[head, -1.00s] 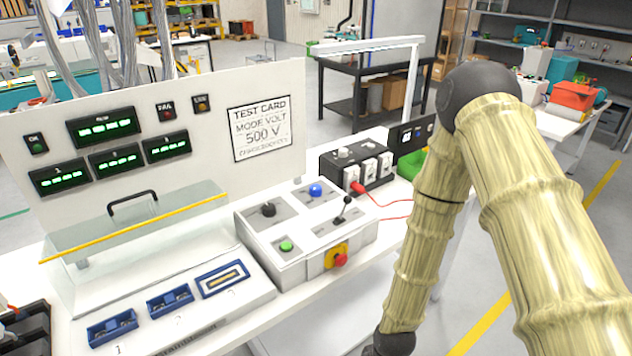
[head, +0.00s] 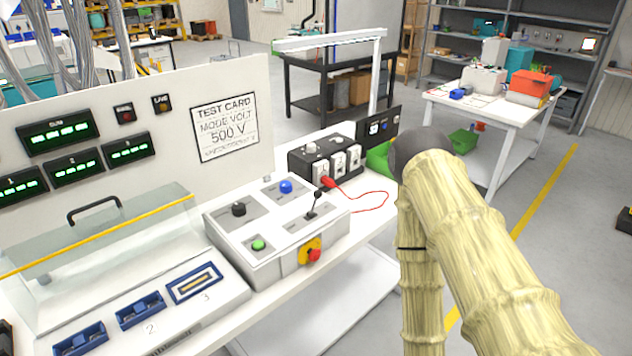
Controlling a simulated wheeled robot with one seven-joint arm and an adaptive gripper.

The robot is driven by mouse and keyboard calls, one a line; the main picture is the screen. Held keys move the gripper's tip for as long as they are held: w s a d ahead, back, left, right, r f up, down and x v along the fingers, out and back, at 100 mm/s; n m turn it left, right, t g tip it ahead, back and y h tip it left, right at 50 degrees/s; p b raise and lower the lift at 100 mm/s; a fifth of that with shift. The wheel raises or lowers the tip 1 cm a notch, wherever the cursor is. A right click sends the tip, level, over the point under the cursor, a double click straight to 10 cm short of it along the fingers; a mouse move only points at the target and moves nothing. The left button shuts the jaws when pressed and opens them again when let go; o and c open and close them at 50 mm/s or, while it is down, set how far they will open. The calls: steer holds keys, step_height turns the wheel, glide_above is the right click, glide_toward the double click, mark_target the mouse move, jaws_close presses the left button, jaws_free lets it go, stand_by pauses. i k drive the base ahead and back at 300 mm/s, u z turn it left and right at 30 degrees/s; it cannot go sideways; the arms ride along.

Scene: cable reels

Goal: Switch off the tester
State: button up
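The tester stands on the white bench, with an upright panel (head: 160,110) carrying green-lit displays (head: 57,132) and a test card (head: 225,128) reading MODE VOLT 500 V. Its sloped control box (head: 235,262) has a black knob (head: 239,209), a blue button (head: 286,187), a black lever (head: 313,205), a green button (head: 258,245) and a red knob on a yellow plate (head: 313,254). A clear cover with a yellow edge (head: 100,235) stands over the tray with blue sockets (head: 140,309). My gripper is out of view; only my arm shows at the right.
A black socket box (head: 325,160) with a red plug and red lead (head: 375,195) sits behind the control box. A green item (head: 379,161) lies beside it. Open floor lies right of the bench.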

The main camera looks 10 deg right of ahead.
mark_target(317, 192)
steer(key=z, duration=0.6)
steer(key=k, duration=0.65)
steer(key=z, duration=0.55)
steer(key=i, duration=1.05)
steer(key=u, duration=0.6)
